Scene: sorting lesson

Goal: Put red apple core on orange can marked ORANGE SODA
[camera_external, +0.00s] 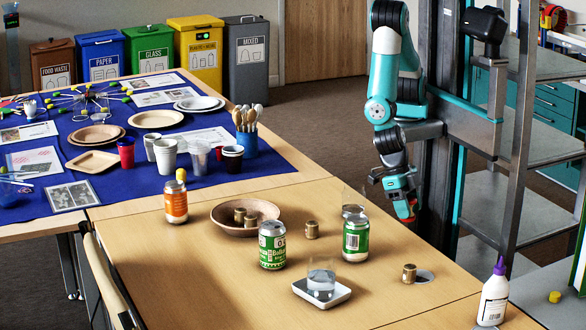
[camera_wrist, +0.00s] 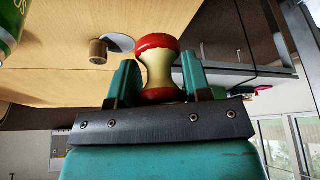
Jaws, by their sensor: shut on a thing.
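The red apple core (camera_wrist: 158,66), with red ends and a pale yellow waist, is clamped between the two jaws of my gripper (camera_wrist: 160,82) in the wrist view. In the external view my gripper (camera_external: 402,205) is raised beyond the table's right side, and only a bit of red from the core (camera_external: 411,211) shows at its tip. The orange can (camera_external: 176,206) stands upright at the left of the bare table, far from my gripper; its lettering is too small to read. A small yellowish thing (camera_external: 181,175) shows at its top.
A wooden bowl (camera_external: 235,229) with brass pieces, green cans (camera_external: 272,255) (camera_external: 355,240), a glass on a white scale (camera_external: 335,294) and loose brass weights (camera_external: 409,274) stand on the table between. A white bottle (camera_external: 493,298) is at front right. Metal shelving rises at right.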

